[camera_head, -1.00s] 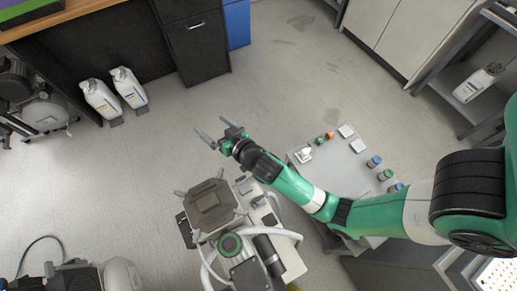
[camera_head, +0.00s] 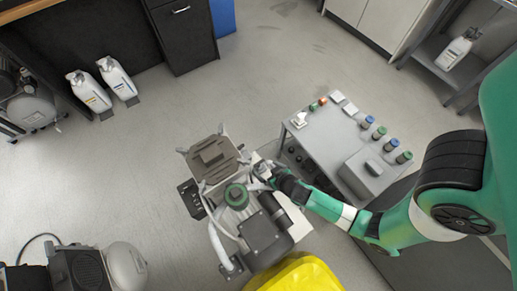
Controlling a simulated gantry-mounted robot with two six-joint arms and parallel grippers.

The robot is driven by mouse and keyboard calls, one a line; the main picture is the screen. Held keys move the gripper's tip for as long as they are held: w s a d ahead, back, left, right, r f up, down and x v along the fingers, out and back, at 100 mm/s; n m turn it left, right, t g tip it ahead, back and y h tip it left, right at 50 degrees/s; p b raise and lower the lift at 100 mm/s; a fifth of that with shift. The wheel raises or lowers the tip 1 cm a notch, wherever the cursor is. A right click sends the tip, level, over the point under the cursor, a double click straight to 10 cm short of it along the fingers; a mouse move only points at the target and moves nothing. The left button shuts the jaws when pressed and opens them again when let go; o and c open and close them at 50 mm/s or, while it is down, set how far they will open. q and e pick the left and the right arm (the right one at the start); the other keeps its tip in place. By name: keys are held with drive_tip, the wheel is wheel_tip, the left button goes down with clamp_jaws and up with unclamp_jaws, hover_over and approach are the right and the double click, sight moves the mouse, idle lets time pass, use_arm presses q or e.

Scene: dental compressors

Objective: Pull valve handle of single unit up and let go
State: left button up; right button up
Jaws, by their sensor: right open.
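The single compressor unit (camera_head: 262,232) stands at the centre, with a grey-brown square top (camera_head: 213,158), a green round cap (camera_head: 236,196) and a white hose on its left. My right arm comes in from the right, and its gripper (camera_head: 260,170) is at the right side of the unit, close to the square top and the green cap. The gripper is open. The fingertips are small and partly lost against the unit, so I cannot tell whether they touch it. I cannot make out the valve handle. My left gripper is out of view.
A grey cart (camera_head: 330,140) with several jars and small items stands right of the unit. A yellow bin (camera_head: 297,277) is just below it. White bottles (camera_head: 118,78) stand at the upper left. Another compressor (camera_head: 98,268) is at the lower left.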

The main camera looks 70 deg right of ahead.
sight(259, 162)
drive_tip(key=b+x, duration=0.3)
drive_tip(key=x, duration=0.4)
drive_tip(key=shift+w+d+f, duration=0.1)
drive_tip(key=shift+d+f, duration=0.1)
drive_tip(key=shift+d, duration=0.1)
drive_tip(key=shift+w+d+f+b, duration=0.1)
drive_tip(key=shift+w+f+b, duration=0.2)
drive_tip(key=shift+w+b, duration=0.1)
drive_tip(key=shift+d+r, duration=0.1)
clamp_jaws()
